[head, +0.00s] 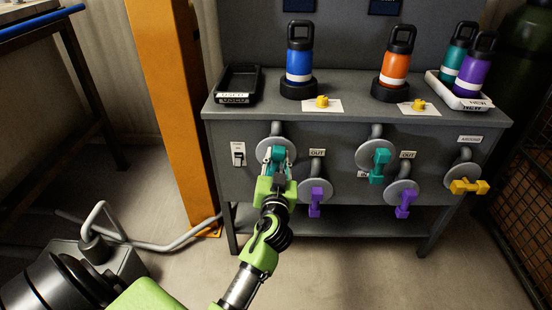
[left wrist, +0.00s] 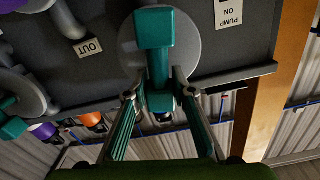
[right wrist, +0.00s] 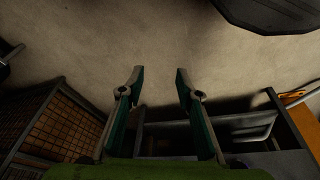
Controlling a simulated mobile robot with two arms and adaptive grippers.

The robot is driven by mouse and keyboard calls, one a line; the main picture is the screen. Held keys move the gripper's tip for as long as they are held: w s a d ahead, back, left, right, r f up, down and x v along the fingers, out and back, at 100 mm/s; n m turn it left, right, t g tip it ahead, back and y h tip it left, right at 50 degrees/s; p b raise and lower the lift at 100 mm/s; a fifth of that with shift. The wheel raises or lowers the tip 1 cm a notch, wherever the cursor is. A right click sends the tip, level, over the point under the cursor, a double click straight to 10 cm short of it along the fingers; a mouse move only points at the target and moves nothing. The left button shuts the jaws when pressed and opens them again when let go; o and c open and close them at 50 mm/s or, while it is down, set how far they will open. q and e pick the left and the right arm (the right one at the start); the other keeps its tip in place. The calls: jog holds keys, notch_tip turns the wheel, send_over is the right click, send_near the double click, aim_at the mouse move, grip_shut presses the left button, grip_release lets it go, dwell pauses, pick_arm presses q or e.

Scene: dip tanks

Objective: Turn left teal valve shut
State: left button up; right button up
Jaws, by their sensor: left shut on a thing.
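The left teal valve (left wrist: 158,50) is a teal handle on a round grey plate (left wrist: 197,40), on the front of the grey bench. My left gripper (left wrist: 162,90) is shut on this handle, with one finger on each side of it. In the head view, my left gripper (head: 277,170) covers part of the handle. A second teal valve (head: 379,165) is further right on the bench front. My right gripper (right wrist: 157,82) is open and empty, above bare floor in the right wrist view.
Purple valves (head: 315,197) (head: 405,203) and a yellow valve (head: 468,187) are on the same front. A pump switch (head: 238,153) is left of the left teal valve. Blue (head: 299,62) and orange (head: 396,68) bottles stand on top. An orange post (head: 168,90) rises at left.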

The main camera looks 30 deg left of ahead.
pick_arm(q)
jog(key=m, duration=0.2)
jog(key=shift+w+d+m, duration=0.2)
jog(key=shift+d+m, duration=0.05)
jog(key=shift+m, duration=0.15)
jog(key=m, duration=0.4)
jog(key=shift+w+d+f, duration=0.2)
jog(key=shift+d+f, duration=0.1)
jog(key=shift+w+d+f+m+p, duration=0.1)
jog(key=shift+f+m+p, duration=0.15)
jog(key=shift+m, duration=1.25)
jog(key=shift+d+f+m+p, duration=0.1)
jog(key=shift+f+m+p, duration=0.15)
jog(key=shift+m, duration=1.25)
jog(key=shift+w+d+f+m+p, duration=0.15)
jog(key=shift+f+m, duration=0.2)
jog(key=shift+m, duration=1.15)
pick_arm(e)
jog(key=shift+a+f, duration=0.15)
jog(key=shift+f, duration=2.15)
pick_arm(q)
jog(key=shift+s, duration=0.1)
jog(key=o, duration=0.9)
jog(key=shift+c, duration=0.2)
pick_arm(e)
jog(key=shift+w+r, duration=0.1)
pick_arm(q)
jog(key=shift+s+f, duration=0.1)
pick_arm(e)
jog(key=shift+w+r, duration=0.1)
